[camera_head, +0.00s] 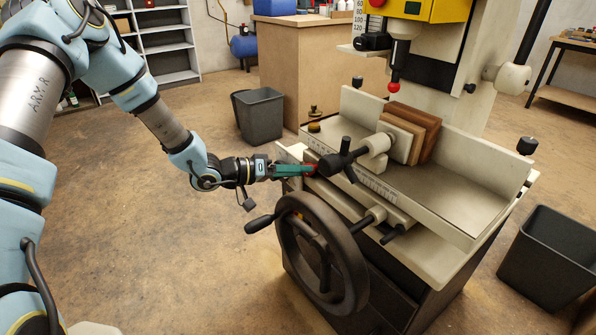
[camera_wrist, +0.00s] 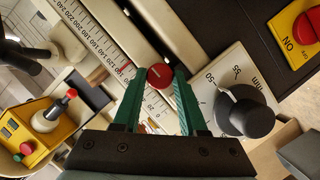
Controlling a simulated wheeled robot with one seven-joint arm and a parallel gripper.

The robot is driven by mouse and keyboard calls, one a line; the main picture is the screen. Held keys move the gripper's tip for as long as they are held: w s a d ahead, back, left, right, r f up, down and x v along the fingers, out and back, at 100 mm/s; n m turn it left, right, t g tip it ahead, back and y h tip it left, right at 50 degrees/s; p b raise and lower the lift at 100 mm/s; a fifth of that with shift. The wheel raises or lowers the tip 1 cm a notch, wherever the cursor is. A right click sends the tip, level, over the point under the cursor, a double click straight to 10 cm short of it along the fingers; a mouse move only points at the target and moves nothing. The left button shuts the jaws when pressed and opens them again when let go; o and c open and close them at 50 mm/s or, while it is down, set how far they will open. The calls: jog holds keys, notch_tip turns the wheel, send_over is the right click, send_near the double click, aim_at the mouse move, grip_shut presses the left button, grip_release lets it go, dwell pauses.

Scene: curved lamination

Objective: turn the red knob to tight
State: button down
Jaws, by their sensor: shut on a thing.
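The red knob (camera_wrist: 160,76) is round with a pale line on its face, in the middle of the wrist view beside a ruled scale (camera_wrist: 96,40). My gripper (camera_wrist: 158,84) has green fingers on either side of the knob and is shut on it. In the head view my gripper (camera_head: 304,170) reaches in from the left to the front of the machine, and only a sliver of red (camera_head: 315,167) shows at its tips. I cannot read any tight marking.
A black lever handle (camera_head: 343,160) stands just right of my gripper. A large handwheel (camera_head: 322,253) is below it, with a crank handle (camera_head: 262,223) sticking out left. Wooden boards (camera_head: 412,132) stand on the machine bed.

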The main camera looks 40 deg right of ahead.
jog(key=shift+c, duration=2.2)
grip_release()
